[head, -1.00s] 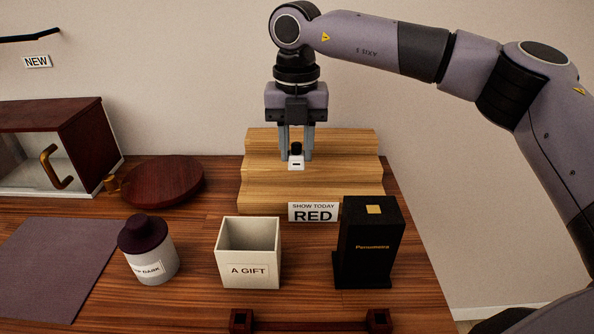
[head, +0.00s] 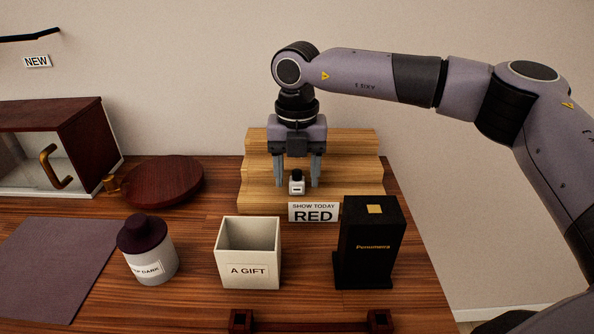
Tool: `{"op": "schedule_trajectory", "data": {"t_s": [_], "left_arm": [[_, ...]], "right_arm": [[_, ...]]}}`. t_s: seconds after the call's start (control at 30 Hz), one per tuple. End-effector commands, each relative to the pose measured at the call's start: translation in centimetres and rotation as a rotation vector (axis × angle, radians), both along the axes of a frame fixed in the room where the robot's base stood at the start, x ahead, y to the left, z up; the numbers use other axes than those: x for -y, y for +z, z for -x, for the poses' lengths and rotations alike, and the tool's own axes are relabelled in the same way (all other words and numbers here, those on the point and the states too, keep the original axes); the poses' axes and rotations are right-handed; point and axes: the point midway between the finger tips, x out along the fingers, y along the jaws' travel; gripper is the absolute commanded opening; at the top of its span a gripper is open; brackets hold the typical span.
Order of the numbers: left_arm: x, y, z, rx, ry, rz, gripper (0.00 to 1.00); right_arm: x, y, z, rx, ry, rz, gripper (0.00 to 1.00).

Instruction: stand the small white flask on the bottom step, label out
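The small white flask (head: 297,184) with a black cap stands upright on the bottom step of the wooden stepped stand (head: 258,196). A pale label with a dark mark faces out toward me. My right gripper (head: 298,183) points down with its fingers apart, one on each side of the flask. A gap shows between each finger and the flask. My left gripper is not in view.
A sign reading "SHOW TODAY RED" (head: 314,212) is at the stand's front. Before it are an open white "A GIFT" box (head: 248,270) and a black box (head: 368,250). A dark-capped jar (head: 152,262) and round wooden board (head: 165,182) are left.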

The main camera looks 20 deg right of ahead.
Motion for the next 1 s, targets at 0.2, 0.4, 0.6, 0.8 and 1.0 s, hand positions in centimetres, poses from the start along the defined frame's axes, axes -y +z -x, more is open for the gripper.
{"op": "schedule_trajectory", "data": {"t_s": [0.2, 0.4, 0.6, 0.8, 1.0], "left_arm": [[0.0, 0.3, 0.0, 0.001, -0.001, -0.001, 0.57], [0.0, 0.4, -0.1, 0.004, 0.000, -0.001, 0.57], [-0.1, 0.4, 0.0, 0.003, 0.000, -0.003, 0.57], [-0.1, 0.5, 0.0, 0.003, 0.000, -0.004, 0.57], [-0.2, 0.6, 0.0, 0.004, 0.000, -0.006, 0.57]], "right_arm": [[0.0, 0.5, 0.0, 0.001, 0.000, 0.000, 0.56], [0.0, 3.4, -0.1, 0.005, 0.000, -0.001, 0.56], [-0.1, 7.9, -0.1, 0.004, 0.001, 0.000, 0.56], [-0.1, 11.1, -0.1, 0.001, 0.002, 0.000, 0.56], [-0.1, 12.3, 0.0, 0.000, 0.003, 0.000, 0.56]]}}
